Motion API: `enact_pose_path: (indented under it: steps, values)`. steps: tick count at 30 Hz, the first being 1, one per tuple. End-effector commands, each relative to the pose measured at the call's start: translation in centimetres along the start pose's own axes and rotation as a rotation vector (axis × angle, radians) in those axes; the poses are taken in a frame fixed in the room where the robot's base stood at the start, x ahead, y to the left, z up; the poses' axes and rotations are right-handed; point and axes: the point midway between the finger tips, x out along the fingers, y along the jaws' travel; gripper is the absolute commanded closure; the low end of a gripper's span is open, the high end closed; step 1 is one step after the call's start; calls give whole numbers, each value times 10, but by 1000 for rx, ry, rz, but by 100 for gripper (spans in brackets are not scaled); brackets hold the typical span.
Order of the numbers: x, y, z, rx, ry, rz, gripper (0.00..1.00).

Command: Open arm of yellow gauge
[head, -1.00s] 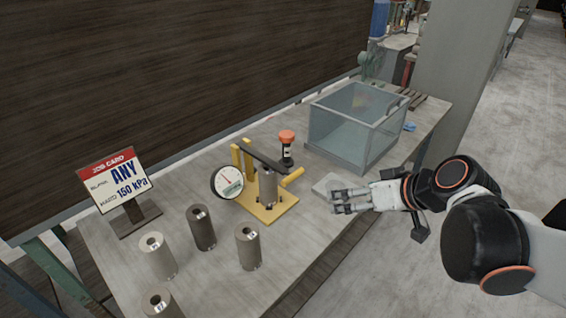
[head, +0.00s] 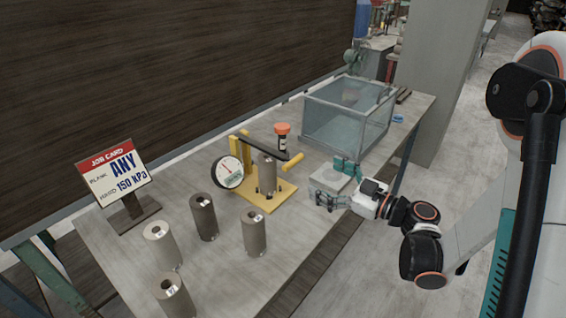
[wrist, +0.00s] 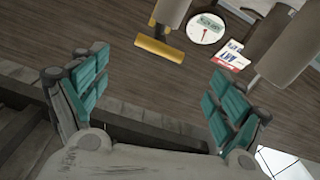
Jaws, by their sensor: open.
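The yellow gauge (head: 279,200) stands on the bench, with a round white dial (head: 229,171) on its left. Its dark arm (head: 262,147) lies across the top of a grey cylinder (head: 267,176) and ends in a yellow handle (head: 292,161) on the right. My gripper (head: 329,184) is open and empty, to the right of the handle and apart from it.
Several grey cylinders (head: 203,217) stand on the bench front left. A job card (head: 112,172) stands at far left. An orange-capped bottle (head: 282,137) is behind the gauge; a glass box (head: 345,115) is behind my gripper.

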Motion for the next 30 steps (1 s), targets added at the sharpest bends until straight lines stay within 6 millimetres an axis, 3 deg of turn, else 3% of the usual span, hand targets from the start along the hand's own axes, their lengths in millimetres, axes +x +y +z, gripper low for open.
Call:
enact_pose_path:
  steps: [7,21,30]
  values:
    - [20,0,-2,-8,9,-2,11]
    - [109,-1,1,-7,8,-2,11]
    - [136,0,0,-7,7,0,11]
